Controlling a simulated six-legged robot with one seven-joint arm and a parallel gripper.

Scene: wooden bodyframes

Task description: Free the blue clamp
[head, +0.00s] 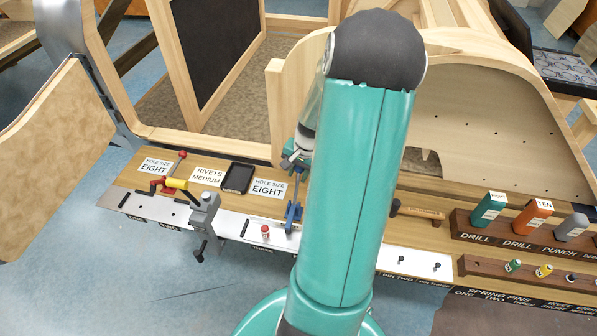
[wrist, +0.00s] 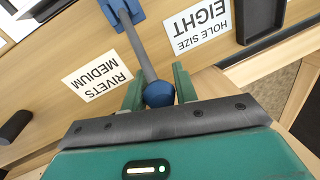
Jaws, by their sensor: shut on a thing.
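The blue clamp (head: 293,213) stands at the edge of the wooden workboard, by the metal strip. In the wrist view it shows a blue base (wrist: 122,10), a grey rod and a round blue knob (wrist: 159,94) at the rod's end. My gripper (wrist: 159,84) has its two green fingers on either side of the knob and is shut on it. In the head view my teal arm covers most of the gripper and part of the area right of the clamp.
A black tray (head: 237,178) and a small red-topped pin (head: 265,231) are close by. Wooden frames rise behind; bottles (head: 489,208) stand in a rack at right.

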